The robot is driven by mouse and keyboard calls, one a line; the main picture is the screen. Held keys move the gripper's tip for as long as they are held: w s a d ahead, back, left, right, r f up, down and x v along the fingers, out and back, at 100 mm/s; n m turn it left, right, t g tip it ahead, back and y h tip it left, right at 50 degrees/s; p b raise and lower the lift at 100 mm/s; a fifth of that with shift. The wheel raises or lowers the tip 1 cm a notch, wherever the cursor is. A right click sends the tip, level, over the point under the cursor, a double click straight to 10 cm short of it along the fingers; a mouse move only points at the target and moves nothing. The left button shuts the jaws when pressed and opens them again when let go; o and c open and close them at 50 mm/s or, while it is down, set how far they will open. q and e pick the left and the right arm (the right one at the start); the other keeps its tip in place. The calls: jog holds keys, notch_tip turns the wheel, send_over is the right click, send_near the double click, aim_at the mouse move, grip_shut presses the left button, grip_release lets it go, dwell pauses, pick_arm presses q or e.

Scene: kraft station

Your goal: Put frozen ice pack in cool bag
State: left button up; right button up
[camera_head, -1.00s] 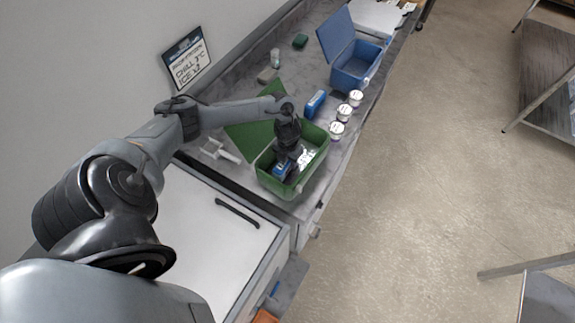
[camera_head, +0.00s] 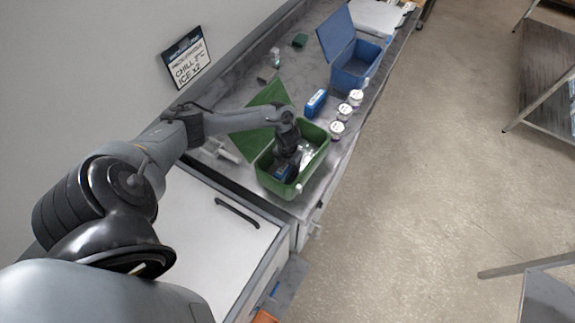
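A green open box-shaped cool bag (camera_head: 314,170) stands on the counter with its lid (camera_head: 258,118) tilted back. My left gripper (camera_head: 286,168) points down inside it. A blue ice pack (camera_head: 283,173) shows at the gripper's lower end inside the green bag; the fingers are hidden, so I cannot tell whether they hold it. Something pale and shiny (camera_head: 307,153) lies in the bag on the right. Another blue ice pack (camera_head: 316,102) stands on the counter behind the bag. My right gripper is not in view.
Several white-lidded tubs (camera_head: 337,131) stand along the counter's front edge. A blue open box (camera_head: 352,71) stands farther back. A sign (camera_head: 187,58) leans on the wall. A white handled item (camera_head: 220,149) lies left of the green bag. Small items lie toward the wall.

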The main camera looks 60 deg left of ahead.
pick_arm(q)
jog(key=shift+r, duration=0.1)
notch_tip(320, 180, up, 12)
jog(key=shift+f, duration=0.1)
dwell(0.6)
dwell(0.4)
